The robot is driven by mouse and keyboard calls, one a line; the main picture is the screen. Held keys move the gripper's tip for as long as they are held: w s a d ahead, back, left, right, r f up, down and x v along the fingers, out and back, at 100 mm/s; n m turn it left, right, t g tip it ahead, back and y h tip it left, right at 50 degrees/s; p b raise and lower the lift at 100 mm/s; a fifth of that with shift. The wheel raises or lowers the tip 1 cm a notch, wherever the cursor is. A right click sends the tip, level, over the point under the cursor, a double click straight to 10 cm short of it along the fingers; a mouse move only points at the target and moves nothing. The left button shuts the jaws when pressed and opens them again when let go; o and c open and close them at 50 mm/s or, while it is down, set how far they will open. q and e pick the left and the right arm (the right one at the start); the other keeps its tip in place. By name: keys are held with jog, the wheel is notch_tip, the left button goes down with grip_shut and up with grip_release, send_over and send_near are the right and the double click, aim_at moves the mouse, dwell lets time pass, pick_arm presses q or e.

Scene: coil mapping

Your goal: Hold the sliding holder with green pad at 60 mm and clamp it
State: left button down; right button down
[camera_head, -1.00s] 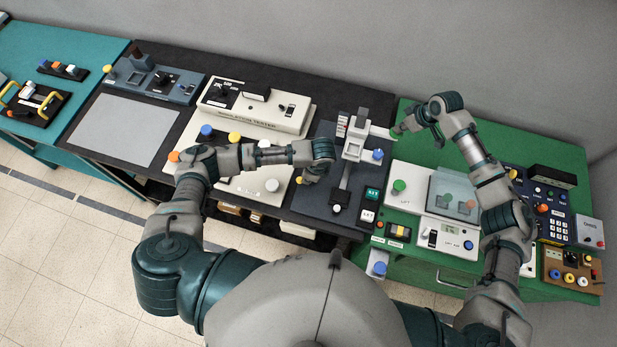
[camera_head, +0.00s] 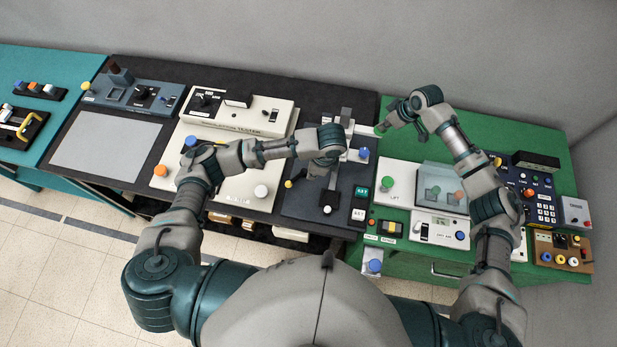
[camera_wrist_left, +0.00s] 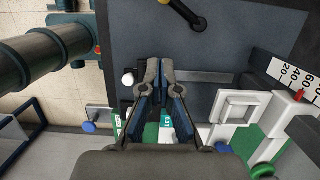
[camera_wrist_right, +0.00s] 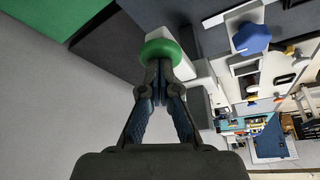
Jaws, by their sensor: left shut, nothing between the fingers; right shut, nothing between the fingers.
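The white sliding holder (camera_head: 350,128) sits on the rail of the dark station; the left wrist view shows its white frame (camera_wrist_left: 236,106). Its green pad (camera_wrist_right: 161,50) is at the end of a white arm. My right gripper (camera_wrist_right: 160,66) is shut and empty, its tips at the pad, seemingly touching it. The blue knob (camera_head: 364,153) is beside the holder. The scale (camera_wrist_left: 292,76) shows 20, 40 and 60, with a red pointer (camera_wrist_left: 300,94).
A white knob (camera_head: 327,210) and a yellow-tipped lever (camera_head: 289,184) stand near my left gripper. A cream tester (camera_head: 240,114) stands left; a green bench with devices (camera_head: 397,222) is right.

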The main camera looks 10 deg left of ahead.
pick_arm(q)
jog(key=shift+d+r, duration=0.1)
jog(key=shift+r, duration=0.5)
pick_arm(e)
notch_tip(320, 180, up, 8)
dwell(0.8)
dwell(0.5)
